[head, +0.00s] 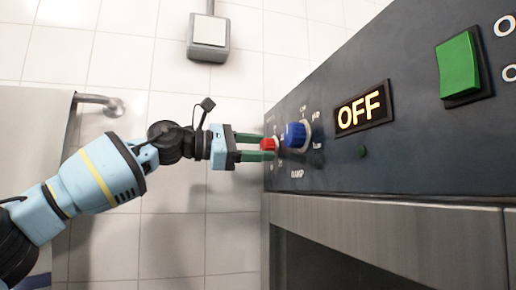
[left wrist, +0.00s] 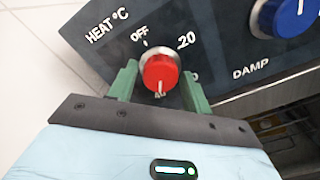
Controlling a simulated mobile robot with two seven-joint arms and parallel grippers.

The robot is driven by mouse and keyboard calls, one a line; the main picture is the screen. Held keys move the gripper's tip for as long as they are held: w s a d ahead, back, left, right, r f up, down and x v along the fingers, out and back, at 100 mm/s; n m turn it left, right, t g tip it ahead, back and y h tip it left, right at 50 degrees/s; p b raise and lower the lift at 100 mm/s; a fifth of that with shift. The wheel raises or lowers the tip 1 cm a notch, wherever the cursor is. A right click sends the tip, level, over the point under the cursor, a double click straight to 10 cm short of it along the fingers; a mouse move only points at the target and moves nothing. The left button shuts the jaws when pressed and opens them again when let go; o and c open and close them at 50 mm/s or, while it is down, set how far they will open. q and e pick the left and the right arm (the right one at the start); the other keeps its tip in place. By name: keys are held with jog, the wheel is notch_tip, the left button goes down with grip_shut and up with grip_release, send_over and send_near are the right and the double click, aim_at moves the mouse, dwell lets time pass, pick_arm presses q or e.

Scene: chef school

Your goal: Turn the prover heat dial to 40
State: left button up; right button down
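The red heat dial (left wrist: 160,72) sits on the dark prover panel and also shows in the head view (head: 268,144). Its white pointer line faces down in the left wrist view, toward a partly hidden marking. OFF (left wrist: 139,34) is printed at its upper left and 20 (left wrist: 187,41) at its upper right. A further marking at its right is half hidden by a finger. My left gripper (head: 267,147) has its green fingers on either side of the dial, with narrow gaps visible in the left wrist view (left wrist: 159,75). My right gripper is out of view.
A blue damp dial (head: 297,135) is close to the right of the red dial. A lit OFF display (head: 362,108) and a green switch (head: 459,66) are farther right. A wall box (head: 209,38) and a metal rail (head: 98,101) are behind my arm.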

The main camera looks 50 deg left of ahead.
pick_arm(q)
jog(key=shift+o, duration=0.8)
jog(key=shift+s, duration=0.1)
jog(key=b+v, duration=0.1)
jog(key=v, duration=0.6)
jog(key=shift+s+a, duration=0.2)
jog(key=shift+s, duration=0.05)
jog(key=shift+f, duration=0.1)
